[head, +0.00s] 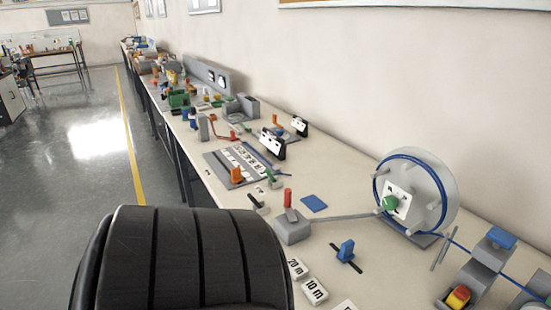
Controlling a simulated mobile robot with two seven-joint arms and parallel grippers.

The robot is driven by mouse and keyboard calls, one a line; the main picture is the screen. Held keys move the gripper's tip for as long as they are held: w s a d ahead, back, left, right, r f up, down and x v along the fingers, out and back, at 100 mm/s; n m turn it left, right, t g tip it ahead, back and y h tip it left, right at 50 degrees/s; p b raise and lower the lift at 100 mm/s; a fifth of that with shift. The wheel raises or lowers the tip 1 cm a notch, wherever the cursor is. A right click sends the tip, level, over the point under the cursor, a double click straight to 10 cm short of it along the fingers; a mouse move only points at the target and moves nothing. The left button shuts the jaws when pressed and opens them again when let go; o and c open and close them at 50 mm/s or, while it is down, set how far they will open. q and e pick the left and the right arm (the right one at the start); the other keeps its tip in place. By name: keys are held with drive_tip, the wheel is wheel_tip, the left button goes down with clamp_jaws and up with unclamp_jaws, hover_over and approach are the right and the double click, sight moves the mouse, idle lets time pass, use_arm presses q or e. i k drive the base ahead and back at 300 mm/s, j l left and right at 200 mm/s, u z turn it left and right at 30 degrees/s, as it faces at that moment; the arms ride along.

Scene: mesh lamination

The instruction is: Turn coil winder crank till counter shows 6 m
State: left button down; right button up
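The coil winder is a pale round disc (443,180) standing at the right of the bench, with several pegs and blue cable (405,155) looped around it. A green knob (390,203), which looks like the crank handle, sits in front of a white square plate (402,189) with dark marks at the disc's middle. Blue cable runs from the disc down to the right past a grey post. I cannot make out a counter reading. Neither of my grippers is in view, and nothing touches the knob.
A grey block with a red handle (288,198) and long bar, a blue knob (346,250), and "20 m" (297,268) and "10 m" (315,290) tags lie left of the winder. Blue-topped grey blocks (493,250) stand right. A large black chair-like shape (185,260) fills the lower left.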

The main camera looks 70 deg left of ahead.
sight(290, 215)
drive_tip(key=k+j+u, duration=0.1)
drive_tip(key=j+u, duration=0.2)
drive_tip(key=j, duration=1.75)
drive_tip(key=j+z, duration=0.2)
drive_tip(key=j, duration=0.95)
drive_tip(key=j+z, duration=0.2)
drive_tip(key=k+j, duration=0.05)
